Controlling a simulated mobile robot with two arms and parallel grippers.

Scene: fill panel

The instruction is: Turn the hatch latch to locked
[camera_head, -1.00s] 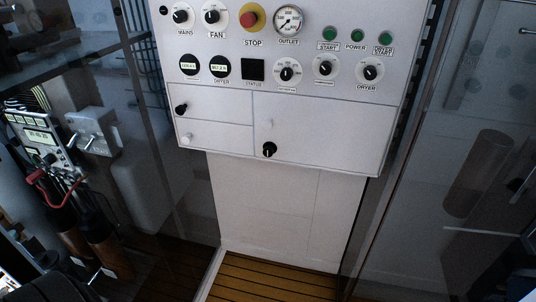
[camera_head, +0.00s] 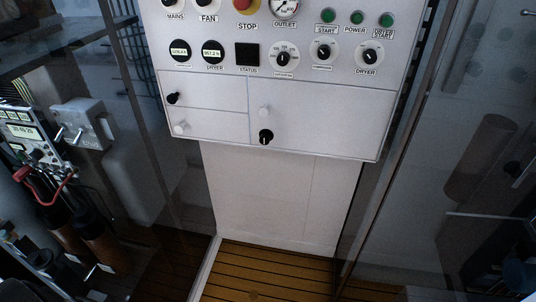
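A white control panel (camera_head: 320,115) hangs in the middle of the view, with hatch doors outlined in its lower part. A black latch knob (camera_head: 265,137) with a pale pointer mark sits at the lower left of the wide right door. The mark looks roughly upright. Another black knob (camera_head: 173,98) is on the upper left door, its lever pointing to the right. No label beside either knob is readable, so I cannot tell which one is the task's latch. Neither of my grippers is in view.
Above the doors are dials, a red STOP button (camera_head: 243,4), a gauge (camera_head: 285,8) and green buttons. A meter with red cables (camera_head: 30,131) stands at left. The slatted floor (camera_head: 275,275) below is clear.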

